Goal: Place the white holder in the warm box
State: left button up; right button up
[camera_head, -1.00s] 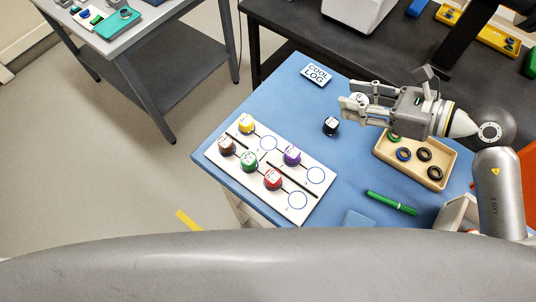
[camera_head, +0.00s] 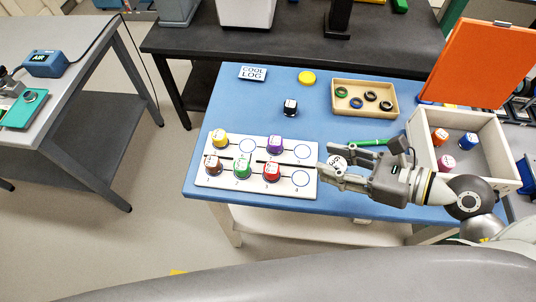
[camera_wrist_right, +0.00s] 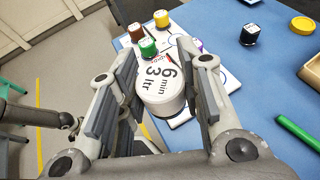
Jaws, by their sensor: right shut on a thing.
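The white holder (camera_head: 337,161) is in my right gripper (camera_head: 334,163), which is shut on it above the blue table, just right of the numbered board. In the right wrist view the white holder (camera_wrist_right: 161,88) sits between the two fingers, its lid printed "6 min 3 ltr". A pale open box with a raised orange lid (camera_head: 466,62) stands at the table's right side; I take it as the warm box (camera_head: 497,140). Inside are an orange, a blue and a pink holder, with bare floor around them. My gripper is left of the box, apart from it.
The white board (camera_head: 213,171) carries several coloured holders. A black holder (camera_head: 290,109), a yellow disc (camera_head: 307,77), a tan tray (camera_head: 366,112) of rings, a green pen (camera_head: 367,142) and a "COOL LOG" sign (camera_head: 253,73) lie on the blue table (camera_head: 225,109).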

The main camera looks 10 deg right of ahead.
jog(key=w+a+f+b, duration=0.2)
jog(key=w+b, duration=0.1)
jog(key=w, duration=0.1)
jog(key=p, duration=0.2)
send_over(294, 153)
jog(key=s, duration=0.1)
notch_tip(294, 153, down, 6)
jog(key=shift+s+d+f, duration=0.1)
jog(key=shift+s, duration=0.05)
jog(key=shift+w+f, duration=0.55)
jog(key=shift+f, duration=0.2)
jog(key=f, duration=0.1)
jog(key=f+p, duration=0.1)
jog(key=shift+a+f, duration=0.2)
jog(key=shift+f, duration=0.4)
jog(key=shift+f, duration=0.25)
jog(key=o, duration=0.8)
jog(key=shift+r, duration=0.1)
jog(key=shift+c, duration=0.2)
